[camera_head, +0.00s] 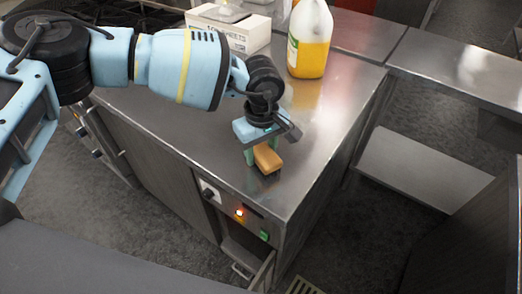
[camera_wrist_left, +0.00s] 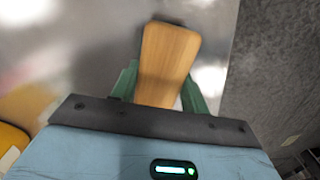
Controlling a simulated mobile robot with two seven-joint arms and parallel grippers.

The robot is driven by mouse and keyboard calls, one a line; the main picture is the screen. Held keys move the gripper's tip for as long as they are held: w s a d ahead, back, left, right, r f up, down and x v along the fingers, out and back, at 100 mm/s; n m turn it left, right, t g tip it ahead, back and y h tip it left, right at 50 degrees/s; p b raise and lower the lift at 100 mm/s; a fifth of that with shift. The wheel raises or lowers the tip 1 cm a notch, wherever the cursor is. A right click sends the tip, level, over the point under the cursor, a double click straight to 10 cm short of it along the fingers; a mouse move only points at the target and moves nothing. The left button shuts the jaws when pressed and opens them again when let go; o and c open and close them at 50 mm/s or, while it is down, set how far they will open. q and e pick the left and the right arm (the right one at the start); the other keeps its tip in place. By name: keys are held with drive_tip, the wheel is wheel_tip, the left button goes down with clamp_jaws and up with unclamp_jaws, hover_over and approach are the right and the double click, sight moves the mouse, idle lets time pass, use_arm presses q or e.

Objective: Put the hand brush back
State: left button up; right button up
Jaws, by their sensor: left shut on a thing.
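The hand brush (camera_head: 267,158) shows as a light wooden block at the front part of the steel counter. My left gripper (camera_head: 262,156) is shut on it, with green fingers on either side. In the left wrist view the brush (camera_wrist_left: 168,62) reaches out beyond the green fingertips (camera_wrist_left: 160,88). Its bristles are not visible from here. I cannot tell whether the brush touches the counter or is just above it. My right gripper is not in view.
The steel counter (camera_head: 315,115) is clear around the gripper. A jug of orange liquid (camera_head: 309,50) and a white box (camera_head: 229,28) stand at its back. A lower shelf (camera_head: 420,168) lies to the right. The counter front has a knob and lit switch (camera_head: 239,212).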

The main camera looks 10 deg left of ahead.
sight(261, 150)
use_arm(q)
drive_tip(key=shift+f, duration=0.25)
drive_tip(key=o, duration=1.2)
drive_tip(key=shift+f, duration=0.1)
wheel_tip(261, 150, up, 12)
drive_tip(key=shift+r, duration=0.15)
